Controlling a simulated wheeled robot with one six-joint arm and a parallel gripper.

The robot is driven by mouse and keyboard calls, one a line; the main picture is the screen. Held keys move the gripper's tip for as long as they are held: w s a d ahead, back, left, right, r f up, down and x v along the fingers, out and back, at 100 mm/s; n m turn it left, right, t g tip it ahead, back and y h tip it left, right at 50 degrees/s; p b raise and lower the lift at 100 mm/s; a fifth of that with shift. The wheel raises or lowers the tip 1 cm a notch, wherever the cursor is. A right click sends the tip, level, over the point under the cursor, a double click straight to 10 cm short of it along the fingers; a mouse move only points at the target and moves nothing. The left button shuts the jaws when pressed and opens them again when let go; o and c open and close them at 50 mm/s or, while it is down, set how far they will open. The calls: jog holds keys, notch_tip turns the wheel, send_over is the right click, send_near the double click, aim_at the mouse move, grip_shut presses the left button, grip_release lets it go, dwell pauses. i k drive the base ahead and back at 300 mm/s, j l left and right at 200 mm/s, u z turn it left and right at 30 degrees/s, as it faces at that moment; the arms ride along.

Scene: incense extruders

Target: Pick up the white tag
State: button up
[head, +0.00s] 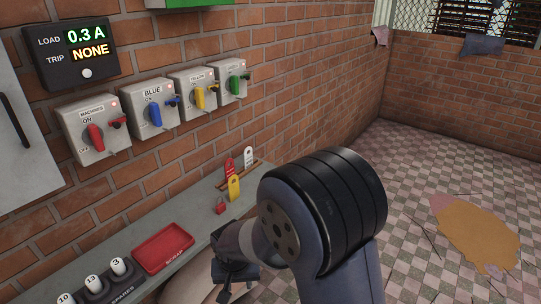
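The white tag (248,156) stands upright in a small wooden rack (256,168) on the grey shelf (203,229) against the brick wall. A red tag (229,166) stands to its left, and a yellow tag (234,187) stands in front of them. My gripper (233,287) is at the lower middle of the head view, nearer the camera than the tags and well apart from them. My own arm covers part of it, and its fingertips are too unclear to tell whether they are open or shut.
A red padlock (221,207) sits on the shelf in front of the yellow tag. A red scrap tray (163,246) and a dark holder (101,292) with white numbered pieces are at the left. Switch boxes (149,108) with coloured handles hang on the wall above the shelf.

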aim_at(248, 158)
jog(key=i+l+z, duration=0.2)
jog(key=i+z, duration=0.2)
jog(key=i, duration=0.4)
jog(key=i+z, duration=0.4)
jog(key=i, duration=0.45)
jog(key=i+u, duration=0.4)
jog(key=i+l+u, duration=0.1)
jog(key=u, duration=0.25)
jog(key=i+l+u, duration=0.25)
jog(key=i+u, duration=0.15)
jog(key=i+l+u, duration=0.1)
jog(key=i+u, duration=0.15)
jog(key=u, duration=0.15)
jog(key=i+l+u, duration=0.2)
jog(key=u, duration=0.2)
jog(key=i+l+u, duration=0.25)
jog(key=u, duration=0.15)
jog(key=i, duration=0.05)
